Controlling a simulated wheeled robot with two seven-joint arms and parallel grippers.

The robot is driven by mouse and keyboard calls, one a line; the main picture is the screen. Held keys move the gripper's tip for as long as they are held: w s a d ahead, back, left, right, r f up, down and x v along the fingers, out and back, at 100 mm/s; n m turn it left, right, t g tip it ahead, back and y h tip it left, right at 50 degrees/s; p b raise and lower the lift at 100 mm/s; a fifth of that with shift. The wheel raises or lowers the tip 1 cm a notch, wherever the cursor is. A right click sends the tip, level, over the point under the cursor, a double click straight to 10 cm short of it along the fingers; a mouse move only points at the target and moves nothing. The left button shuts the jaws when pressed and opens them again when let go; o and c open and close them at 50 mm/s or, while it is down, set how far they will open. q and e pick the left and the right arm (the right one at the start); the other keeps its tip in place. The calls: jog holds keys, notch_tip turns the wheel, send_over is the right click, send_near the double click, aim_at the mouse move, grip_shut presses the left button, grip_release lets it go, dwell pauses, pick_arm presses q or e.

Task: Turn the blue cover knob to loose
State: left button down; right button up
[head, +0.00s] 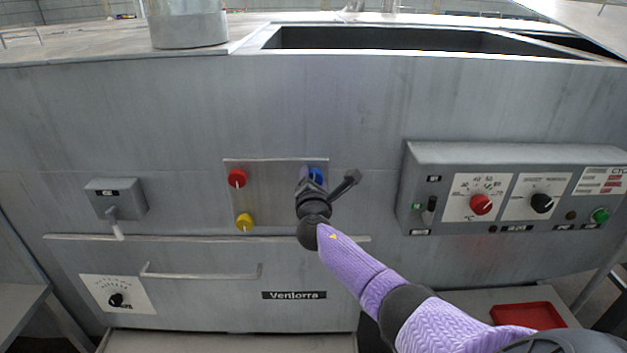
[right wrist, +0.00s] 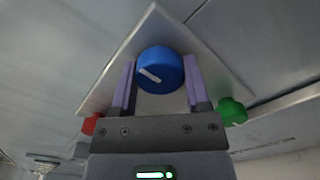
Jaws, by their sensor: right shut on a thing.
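The blue cover knob (head: 317,175) is at the upper right of a small metal plate (head: 270,192) on the machine's front. In the right wrist view the knob (right wrist: 161,70) is round, with a white pointer line slanting from upper left to lower right. My right gripper (head: 312,184) reaches up to it from below, and in the right wrist view its two purple fingers (right wrist: 160,84) are closed on the knob's sides. In the head view the gripper hides most of the knob. My left gripper is not in view.
A red knob (head: 237,178) and a yellow knob (head: 244,221) sit left on the plate. A green knob (right wrist: 232,111) shows near my right finger in the wrist view. A rail (head: 180,238) runs below; a control box (head: 520,152) juts out at right.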

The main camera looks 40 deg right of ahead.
jog(key=shift+f, duration=0.1)
jog(key=o, duration=1.3)
jog(key=p+v, duration=0.2)
jog(key=v, duration=0.8)
jog(key=shift+p, duration=0.3)
